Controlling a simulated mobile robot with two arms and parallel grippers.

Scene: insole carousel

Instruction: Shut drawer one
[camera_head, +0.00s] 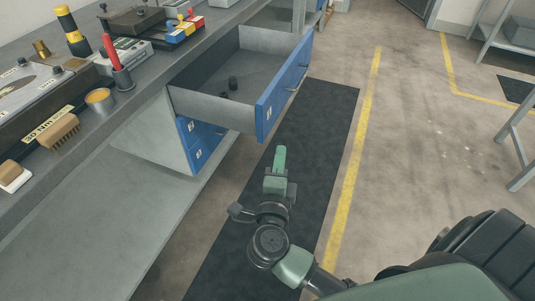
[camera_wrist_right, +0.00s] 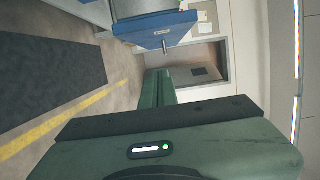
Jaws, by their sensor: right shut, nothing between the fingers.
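Drawer one (camera_head: 282,88), the top drawer with a long blue front, is pulled far out from under the workbench. Its grey inside shows a few small dark pieces. A blue drawer front with a handle also shows at the top of the right wrist view (camera_wrist_right: 152,30). My right gripper (camera_head: 279,158), with green fingers, is shut and empty. In the head view it appears below the drawer's front, over the dark mat and apart from the drawer. Its fingers also show in the right wrist view (camera_wrist_right: 158,88). My left gripper is out of view.
Lower blue drawers (camera_head: 203,143) are shut under the bench. The floor beyond the dark mat (camera_head: 325,120) is open.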

